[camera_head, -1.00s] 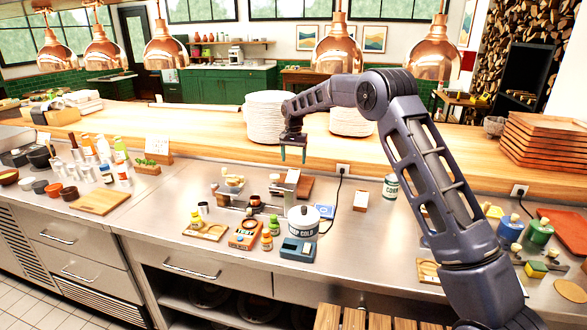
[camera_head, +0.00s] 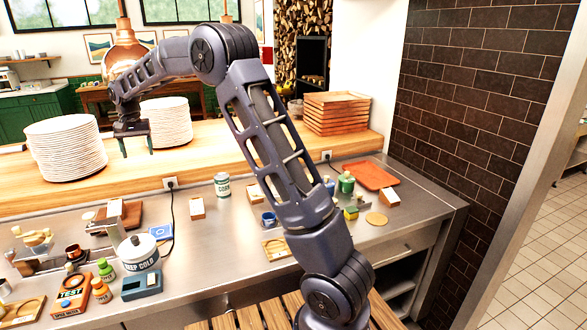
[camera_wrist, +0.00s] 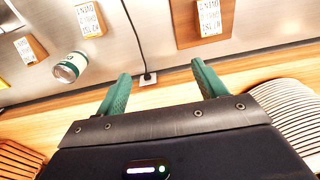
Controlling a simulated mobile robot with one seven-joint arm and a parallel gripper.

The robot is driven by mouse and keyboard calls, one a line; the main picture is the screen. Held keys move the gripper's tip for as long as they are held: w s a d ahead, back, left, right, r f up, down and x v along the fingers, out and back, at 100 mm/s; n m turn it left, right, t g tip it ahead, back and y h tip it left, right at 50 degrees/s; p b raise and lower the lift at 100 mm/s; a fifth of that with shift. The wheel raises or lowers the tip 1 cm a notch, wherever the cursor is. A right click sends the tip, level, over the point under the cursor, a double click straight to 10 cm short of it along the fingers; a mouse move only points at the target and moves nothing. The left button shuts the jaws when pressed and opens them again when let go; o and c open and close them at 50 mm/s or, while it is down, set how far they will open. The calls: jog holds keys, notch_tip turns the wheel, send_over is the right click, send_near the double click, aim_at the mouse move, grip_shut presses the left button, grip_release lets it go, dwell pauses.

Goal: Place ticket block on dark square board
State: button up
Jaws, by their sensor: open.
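A white ticket block with printed lines and a wooden base (camera_head: 197,208) stands on the steel counter left of a white-green can; it also shows in the wrist view (camera_wrist: 90,20). A similar block (camera_head: 253,195) stands right of the can. The dark brown square board (camera_head: 131,213) lies on the counter at left; it also shows in the wrist view (camera_wrist: 183,25). Another white printed block (camera_wrist: 209,18) appears within the board's outline there, seemingly on it. My gripper (camera_head: 136,148) is open and empty, above the wooden ledge near the plates; its green fingers (camera_wrist: 160,78) are spread apart.
Two plate stacks (camera_head: 66,150) flank my gripper on the ledge. Orange trays (camera_head: 337,113) are stacked at right. Bare steel lies before the block.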

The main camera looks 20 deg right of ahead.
jog(key=s+d+r+t, duration=0.1)
jog(key=s+d+r, duration=0.4)
jog(key=d, duration=0.5)
jog(key=s+d+r, duration=0.3)
jog(key=s+d, duration=0.3)
jog(key=d, duration=0.3)
jog(key=s+d+r+t, duration=0.1)
jog(key=s+d+r, duration=0.4)
jog(key=d, duration=0.5)
jog(key=s+d+f, duration=0.3)
jog(key=s+d, duration=0.2)
jog(key=s, duration=0.3)
jog(key=s+d+f+t, duration=0.1)
jog(key=s+d+f, duration=0.2)
jog(key=s, duration=0.6)
jog(key=s+d+f+t, duration=0.1)
jog(key=s+d+f, duration=0.2)
jog(key=s+d, duration=0.3)
jog(key=s, duration=0.3)
jog(key=shift+d, duration=0.3)
